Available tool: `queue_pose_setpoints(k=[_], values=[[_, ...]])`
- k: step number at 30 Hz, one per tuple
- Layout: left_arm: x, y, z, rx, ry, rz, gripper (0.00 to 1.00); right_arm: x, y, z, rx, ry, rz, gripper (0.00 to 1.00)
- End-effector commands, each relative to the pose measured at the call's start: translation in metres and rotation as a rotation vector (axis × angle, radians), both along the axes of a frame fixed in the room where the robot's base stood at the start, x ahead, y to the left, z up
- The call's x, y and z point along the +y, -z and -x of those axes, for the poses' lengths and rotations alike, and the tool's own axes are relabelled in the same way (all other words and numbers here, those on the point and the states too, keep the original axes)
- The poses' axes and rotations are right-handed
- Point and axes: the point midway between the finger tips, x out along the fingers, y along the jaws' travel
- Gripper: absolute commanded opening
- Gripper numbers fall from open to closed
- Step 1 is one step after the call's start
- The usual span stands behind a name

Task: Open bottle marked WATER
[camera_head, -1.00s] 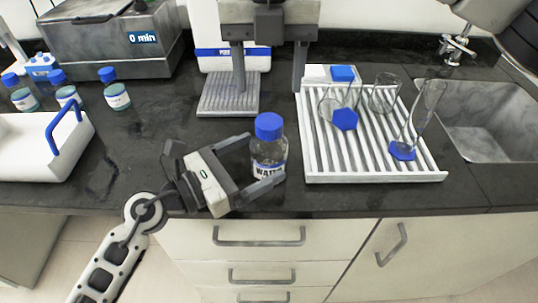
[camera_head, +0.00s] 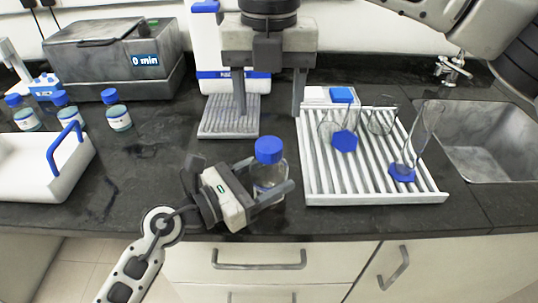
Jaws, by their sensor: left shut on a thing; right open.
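The clear bottle with a blue cap (camera_head: 269,151) stands upright near the front of the dark counter. Its lower body is partly hidden by my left gripper (camera_head: 268,191), whose fingers are shut around it from the left, below the cap. The WATER label is covered now but was readable on this bottle earlier. My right gripper (camera_head: 269,107) points down behind and above the bottle. Its two fingers are wide apart with nothing between them.
A white slatted rack (camera_head: 373,199) with glassware stands close to the bottle's right, with a sink (camera_head: 485,130) beyond. Several blue-capped bottles (camera_head: 118,117), a white tray with a blue handle (camera_head: 30,180) and a grey bath (camera_head: 125,65) are at left.

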Motion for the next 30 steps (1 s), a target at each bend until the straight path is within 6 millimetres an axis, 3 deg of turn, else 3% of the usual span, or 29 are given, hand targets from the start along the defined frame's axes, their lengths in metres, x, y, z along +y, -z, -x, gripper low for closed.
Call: queue_pose_setpoints(k=[16, 23, 30], values=[[0.0, 0.0, 0.0, 0.001, 0.0, -0.001, 0.0, 0.0, 0.0, 0.0, 0.001, 0.987, 0.0, 0.6], [0.0, 0.0, 0.0, 0.001, 0.0, -0.001, 0.0, 0.0, 0.006, 0.0, 0.001, 1.134, 0.001, 0.6], [0.0, 0.0, 0.0, 0.001, 0.0, -0.001, 0.0, 0.0, 0.041, 0.0, 0.002, 1.136, 0.003, 0.6]])
